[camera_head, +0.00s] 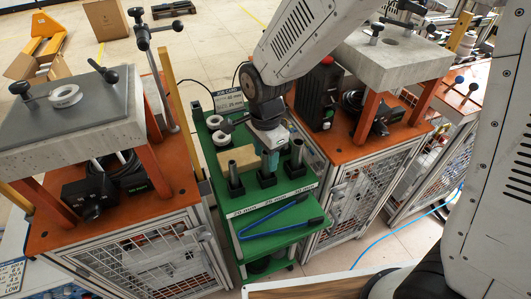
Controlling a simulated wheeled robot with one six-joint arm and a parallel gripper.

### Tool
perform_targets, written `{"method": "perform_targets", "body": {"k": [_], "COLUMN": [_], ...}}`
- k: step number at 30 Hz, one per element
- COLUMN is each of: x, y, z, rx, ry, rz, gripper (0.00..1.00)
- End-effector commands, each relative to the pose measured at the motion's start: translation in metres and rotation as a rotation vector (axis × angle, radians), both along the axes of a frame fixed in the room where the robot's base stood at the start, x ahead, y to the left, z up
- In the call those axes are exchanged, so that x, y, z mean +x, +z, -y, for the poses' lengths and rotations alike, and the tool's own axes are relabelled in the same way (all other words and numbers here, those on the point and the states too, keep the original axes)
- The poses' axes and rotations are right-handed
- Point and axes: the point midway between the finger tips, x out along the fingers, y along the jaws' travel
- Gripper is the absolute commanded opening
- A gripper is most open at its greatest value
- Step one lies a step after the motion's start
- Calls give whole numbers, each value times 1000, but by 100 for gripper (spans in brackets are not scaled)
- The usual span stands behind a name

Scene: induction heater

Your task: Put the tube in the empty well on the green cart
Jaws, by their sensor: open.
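The green cart (248,241) stands in the middle, between two orange benches. A row of black wells is near its front. A grey metal tube stands upright in the left well (236,188), and another tube (297,149) stands in the right well. My gripper (269,161) points down over the middle well (267,180), with teal parts at its tip. The jaws are open. The gripper covers most of the middle well, so I cannot tell whether a tube stands in it or whether the fingertips touch anything.
Blue pliers or tongs (283,215) lie on the cart's front part. A tan block (234,160), rings (214,121) and a job card (229,101) are behind. Benches with concrete-topped stands (70,110) (390,60) flank the cart closely. A blue cable lies on the right floor.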

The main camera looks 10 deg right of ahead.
Motion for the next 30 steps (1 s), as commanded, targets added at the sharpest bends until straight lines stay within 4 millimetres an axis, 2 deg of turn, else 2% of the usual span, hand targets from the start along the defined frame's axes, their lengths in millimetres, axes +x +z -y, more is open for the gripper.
{"method": "perform_targets", "body": {"k": [5, 12, 16, 21, 30], "x": [1, 1, 1, 0, 0], "y": [14, 55, 71, 78, 78], "z": [-1, 0, 0, 0, 0], "rx": [2, 2, 1, 0, 0], "ry": [0, 0, 0, 0, 0], "rz": [4, 4, 3, 0, 0], "gripper": [48, 48, 48, 48, 48]}}
